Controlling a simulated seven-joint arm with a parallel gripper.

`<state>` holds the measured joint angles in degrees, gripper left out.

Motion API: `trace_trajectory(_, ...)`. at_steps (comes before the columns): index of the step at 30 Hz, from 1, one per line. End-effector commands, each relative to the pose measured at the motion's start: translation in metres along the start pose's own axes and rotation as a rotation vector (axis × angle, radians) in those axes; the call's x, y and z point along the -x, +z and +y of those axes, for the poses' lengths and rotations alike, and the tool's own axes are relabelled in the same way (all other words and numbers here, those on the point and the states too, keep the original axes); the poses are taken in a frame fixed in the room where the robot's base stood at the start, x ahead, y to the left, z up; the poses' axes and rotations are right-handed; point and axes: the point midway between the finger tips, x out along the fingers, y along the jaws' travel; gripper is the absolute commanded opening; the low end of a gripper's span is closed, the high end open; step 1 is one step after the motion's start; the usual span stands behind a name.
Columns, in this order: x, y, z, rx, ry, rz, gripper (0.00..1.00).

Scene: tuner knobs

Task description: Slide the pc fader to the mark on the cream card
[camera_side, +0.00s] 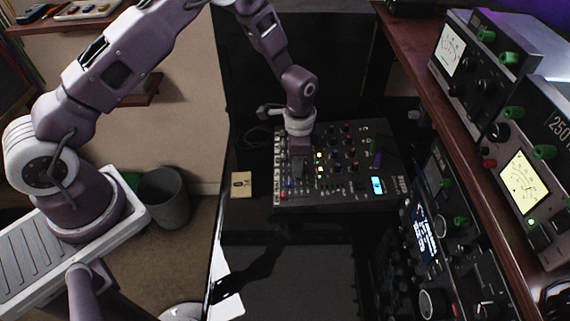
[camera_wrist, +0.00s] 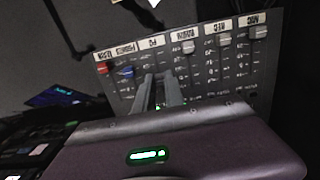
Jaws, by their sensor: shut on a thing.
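The mixer (camera_side: 340,185) lies on the dark desk, with a row of labelled fader strips in the wrist view (camera_wrist: 205,65). My gripper (camera_side: 299,172) is down at the mixer's left part. In the wrist view its two fingers (camera_wrist: 160,92) are closed together over the strip labelled PC (camera_wrist: 151,41). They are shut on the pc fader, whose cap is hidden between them. The cream card (camera_side: 241,184) lies flat on the desk left of the mixer, with a small dark mark too small to read.
In the wrist view, a red cap (camera_wrist: 103,69) and a blue cap (camera_wrist: 126,71) sit left of my fingers, and pale caps (camera_wrist: 190,47) sit to the right. Knobs and lit buttons (camera_side: 319,162) crowd the mixer. A wooden shelf with meters (camera_side: 520,180) stands at right.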

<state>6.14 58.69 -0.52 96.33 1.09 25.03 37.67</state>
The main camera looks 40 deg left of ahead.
Motion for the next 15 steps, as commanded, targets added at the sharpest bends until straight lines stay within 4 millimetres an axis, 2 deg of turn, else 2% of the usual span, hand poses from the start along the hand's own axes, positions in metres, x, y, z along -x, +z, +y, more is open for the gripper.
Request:
trace_trajectory(3, 0.0011, -0.0081, -0.0009, 0.002, -0.002, 0.002, 0.0)
trace_trajectory(10, 0.0014, -0.0085, -0.0008, 0.002, -0.002, 0.002, 0.0)
trace_trajectory(11, 0.0014, -0.0086, -0.0008, 0.002, -0.002, 0.002, 0.15)
trace_trajectory(12, 0.0014, -0.0085, -0.0008, 0.002, -0.002, 0.002, 0.23)
trace_trajectory(14, 0.0013, -0.0084, -0.0007, 0.002, -0.002, 0.002, 0.35)
trace_trajectory(15, 0.0013, -0.0084, -0.0006, 0.002, -0.002, 0.002, 0.35)
